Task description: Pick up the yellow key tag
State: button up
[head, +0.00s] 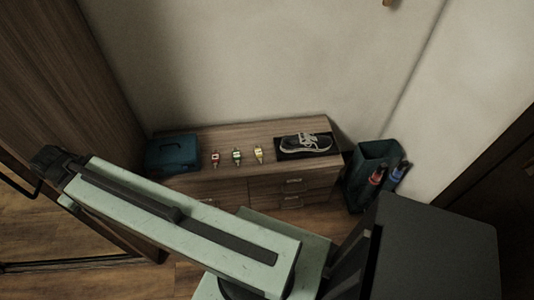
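The yellow key tag (258,154) lies on top of the wooden dresser (225,134), near its middle. It is the rightmost of three tags in a row. A green tag (237,156) lies just left of it, and a red tag (215,158) lies further left. My arm reaches across the foreground toward the left, and its dark end (52,160) is at the far left, well away from the tags. Whether my gripper's fingers are open or shut does not show.
A teal box (173,153) stands on the dresser's left end. A teal bin (376,152) with red and blue items stands right of the dresser. A wall rises behind.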

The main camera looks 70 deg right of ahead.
aim_at(259, 154)
jog(key=z, duration=2.5)
jog(key=k, duration=0.9)
jog(key=u, duration=1.3)
jog(key=i, duration=1)
jog(key=z, duration=0.05)
